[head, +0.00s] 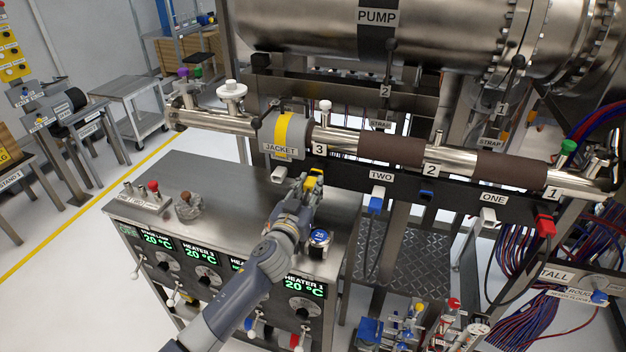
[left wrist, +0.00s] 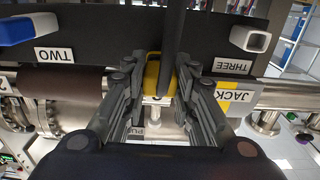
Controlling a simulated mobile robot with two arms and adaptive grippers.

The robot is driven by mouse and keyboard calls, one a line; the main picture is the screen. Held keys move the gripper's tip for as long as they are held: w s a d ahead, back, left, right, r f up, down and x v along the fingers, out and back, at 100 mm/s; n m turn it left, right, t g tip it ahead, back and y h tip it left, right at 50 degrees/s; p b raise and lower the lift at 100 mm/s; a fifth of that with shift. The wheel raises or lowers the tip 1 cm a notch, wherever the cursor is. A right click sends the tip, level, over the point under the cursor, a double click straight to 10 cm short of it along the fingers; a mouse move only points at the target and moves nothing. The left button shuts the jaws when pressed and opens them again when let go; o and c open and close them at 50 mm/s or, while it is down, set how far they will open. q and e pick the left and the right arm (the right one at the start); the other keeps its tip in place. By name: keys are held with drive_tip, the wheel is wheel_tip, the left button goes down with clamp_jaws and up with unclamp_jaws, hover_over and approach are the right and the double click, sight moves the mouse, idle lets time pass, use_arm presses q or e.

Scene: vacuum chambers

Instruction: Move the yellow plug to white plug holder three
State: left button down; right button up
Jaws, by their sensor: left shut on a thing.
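My left gripper (head: 308,190) is shut on the yellow plug (head: 314,178), held near the black rail, left of the label TWO. In the left wrist view the yellow plug (left wrist: 152,75) sits between the fingers, with a dark cable running across in front of it. White plug holder three (head: 279,173) is on the rail to the left of the plug, below the jacket. In the left wrist view the white holder (left wrist: 250,38) shows an open, empty mouth beside the label THREE (left wrist: 232,65), apart from the plug. My right gripper is not in view.
A blue plug (head: 375,204) hangs under the label TWO, and a red plug (head: 546,226) is at the rail's right end. The heater cabinet (head: 245,190) stands below my arm.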

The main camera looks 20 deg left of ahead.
sight(305, 190)
use_arm(q)
drive_tip(key=shift+s+p, duration=0.3)
drive_tip(key=shift+s, duration=1.95)
drive_tip(key=shift+a, duration=0.2)
drive_tip(key=shift+a+f, duration=0.15)
drive_tip(key=shift+a, duration=0.15)
drive_tip(key=s+a+f+b, duration=0.1)
drive_tip(key=a+f+b, duration=0.25)
drive_tip(key=a, duration=0.75)
drive_tip(key=w, duration=0.4)
drive_tip(key=shift+w+d+f, duration=0.1)
drive_tip(key=shift+w+d, duration=0.1)
drive_tip(key=shift+w, duration=0.15)
drive_tip(key=shift+w+p, duration=0.35)
drive_tip(key=shift+w, duration=0.05)
